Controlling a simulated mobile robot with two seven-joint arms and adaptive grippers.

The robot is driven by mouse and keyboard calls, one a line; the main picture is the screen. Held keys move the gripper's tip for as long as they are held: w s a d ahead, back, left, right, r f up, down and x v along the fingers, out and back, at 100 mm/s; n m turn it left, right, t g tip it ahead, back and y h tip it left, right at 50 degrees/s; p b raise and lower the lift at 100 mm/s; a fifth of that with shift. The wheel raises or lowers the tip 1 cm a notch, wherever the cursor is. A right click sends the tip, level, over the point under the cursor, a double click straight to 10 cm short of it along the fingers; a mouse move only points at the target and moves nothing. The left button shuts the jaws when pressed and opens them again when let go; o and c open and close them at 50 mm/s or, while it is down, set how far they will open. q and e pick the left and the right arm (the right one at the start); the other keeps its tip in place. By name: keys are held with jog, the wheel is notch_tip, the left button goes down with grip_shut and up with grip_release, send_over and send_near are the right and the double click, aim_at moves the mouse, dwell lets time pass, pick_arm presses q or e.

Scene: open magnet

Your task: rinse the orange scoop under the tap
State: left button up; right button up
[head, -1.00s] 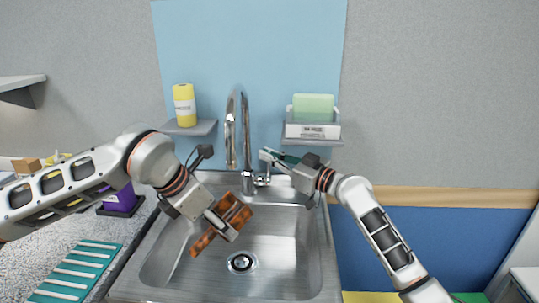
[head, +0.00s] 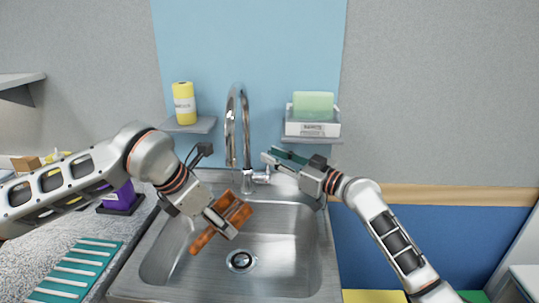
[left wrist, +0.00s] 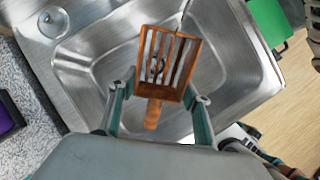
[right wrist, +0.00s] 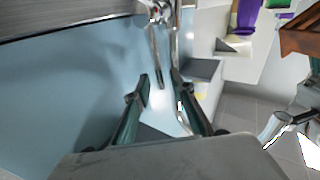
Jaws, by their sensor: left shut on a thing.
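The orange slotted scoop (head: 238,211) is held tilted over the sink, below and left of the tap spout. My left gripper (head: 220,222) is shut on it. In the left wrist view the scoop (left wrist: 162,90) sits between the two fingers, its slatted end pointing away. The chrome tap (head: 246,140) rises at the back of the sink, with its lever (head: 262,178) at the right of its base. I make out no clear water stream. My right gripper (head: 272,158) is open just above the lever; its fingers (right wrist: 160,90) show apart in the right wrist view.
The steel sink (head: 290,240) has a drain (head: 240,261) in its floor. A teal ribbed mat (head: 75,270) and a purple item (head: 120,200) lie on the left counter.

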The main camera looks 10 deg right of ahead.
jog(key=v, duration=1)
jog(key=shift+r, duration=0.15)
dwell(0.6)
jog(key=shift+r, duration=0.3)
